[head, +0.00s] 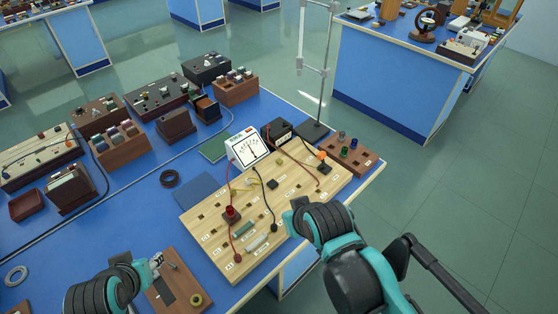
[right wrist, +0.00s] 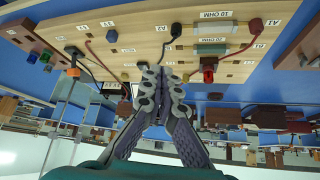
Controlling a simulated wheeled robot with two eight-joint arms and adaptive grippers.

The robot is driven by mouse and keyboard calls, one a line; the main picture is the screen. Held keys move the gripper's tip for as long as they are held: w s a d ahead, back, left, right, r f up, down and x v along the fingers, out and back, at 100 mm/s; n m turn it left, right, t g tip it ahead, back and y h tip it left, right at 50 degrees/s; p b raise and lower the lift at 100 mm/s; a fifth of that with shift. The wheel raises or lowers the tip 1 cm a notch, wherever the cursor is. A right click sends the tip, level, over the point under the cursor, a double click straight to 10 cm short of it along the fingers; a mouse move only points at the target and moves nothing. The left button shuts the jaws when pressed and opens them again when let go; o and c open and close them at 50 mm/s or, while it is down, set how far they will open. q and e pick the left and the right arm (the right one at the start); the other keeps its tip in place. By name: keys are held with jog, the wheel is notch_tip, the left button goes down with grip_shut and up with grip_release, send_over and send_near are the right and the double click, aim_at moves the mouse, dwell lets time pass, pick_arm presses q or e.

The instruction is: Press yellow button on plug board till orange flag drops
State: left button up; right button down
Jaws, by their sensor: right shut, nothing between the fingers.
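The plug board (head: 205,222) is a pale wooden panel with sockets, wires and labels. It also fills the top of the right wrist view (right wrist: 140,62). An orange-topped piece (head: 321,155) stands near its far right corner; I cannot tell whether it is the flag. A red-topped plug (head: 231,213) stands on its left part. I cannot clearly make out a yellow button on the board. My right gripper (right wrist: 163,72) is shut and empty, its tips close to the board; contact is unclear. In the head view my arm hides its fingers. My left gripper (head: 156,262) is at lower left, jaws unclear.
A white meter (head: 246,149) and a metal stand (head: 314,128) stand behind the board. A small wooden plate (head: 160,297) with an olive-yellow ring (head: 196,299) lies beside my left gripper. Dark boxes and wooden racks fill the back left of the blue bench.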

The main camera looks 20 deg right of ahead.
dwell(0.4)
jog(key=w+r+m+y+p, duration=0.1)
jog(key=w+r, duration=0.2)
jog(key=w, duration=0.5)
jog(key=m+t+y+p, duration=0.1)
jog(key=m+y+p, duration=0.1)
jog(key=y+p, duration=0.1)
send_over(281, 161)
notch_tip(281, 161, down, 4)
jog(key=shift+f, duration=0.2)
jog(key=shift+s+f+b, duration=0.1)
jog(key=shift+b, duration=0.25)
notch_tip(281, 161, down, 9)
jog(key=b, duration=0.6)
jog(key=shift+r, duration=0.2)
jog(key=shift+f+b, duration=0.4)
jog(key=shift+b, duration=0.15)
